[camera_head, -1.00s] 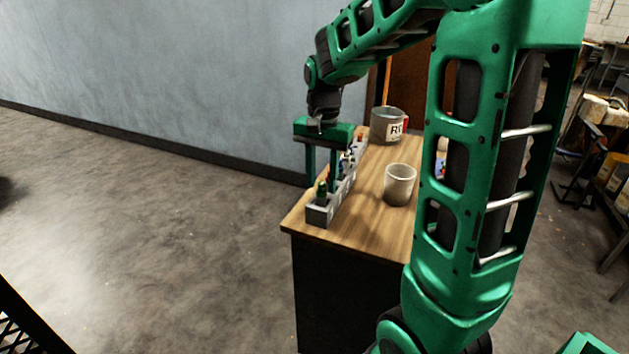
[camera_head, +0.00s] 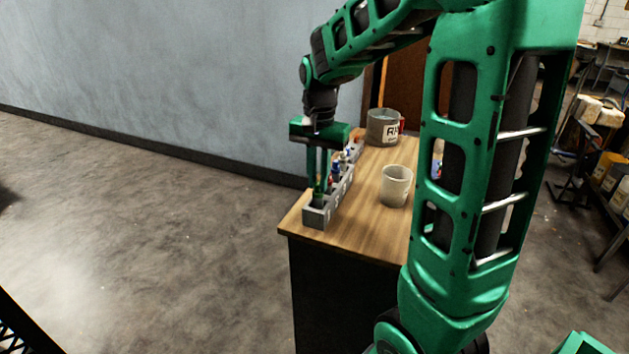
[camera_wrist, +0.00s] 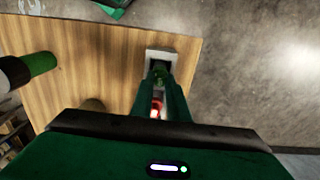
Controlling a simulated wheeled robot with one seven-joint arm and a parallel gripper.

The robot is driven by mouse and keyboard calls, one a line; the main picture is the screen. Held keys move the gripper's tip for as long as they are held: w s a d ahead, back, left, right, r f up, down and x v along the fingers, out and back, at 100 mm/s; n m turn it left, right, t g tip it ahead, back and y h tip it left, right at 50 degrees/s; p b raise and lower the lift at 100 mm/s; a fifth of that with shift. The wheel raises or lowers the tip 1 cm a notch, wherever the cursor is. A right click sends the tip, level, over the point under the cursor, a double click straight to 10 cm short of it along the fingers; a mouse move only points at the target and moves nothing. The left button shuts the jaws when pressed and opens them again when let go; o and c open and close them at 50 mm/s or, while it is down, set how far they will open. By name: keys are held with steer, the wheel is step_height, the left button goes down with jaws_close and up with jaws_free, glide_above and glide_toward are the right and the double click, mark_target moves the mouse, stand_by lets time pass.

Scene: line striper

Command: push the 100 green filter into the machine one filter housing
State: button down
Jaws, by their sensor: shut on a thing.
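The green filter (camera_head: 319,197) stands in the near end of a narrow grey rack (camera_head: 316,217). My gripper (camera_head: 318,188) points down over that end, its two fingers shut on the green filter. In the wrist view, the green filter (camera_wrist: 160,75) shows between the fingertips (camera_wrist: 162,83), with the rack's pale end (camera_wrist: 176,57) around it. The filter's lower part is hidden by the rack. I cannot make out a machine one filter housing by any label.
Red, blue and white-topped items (camera_head: 336,172) stand farther along the rack. A pale cup (camera_head: 396,187) stands to its right on the wooden table (camera_head: 358,232). A grey lettered container (camera_head: 383,127) stands behind. The table's front is clear.

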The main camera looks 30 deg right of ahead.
steer(key=shift+r, duration=3.9)
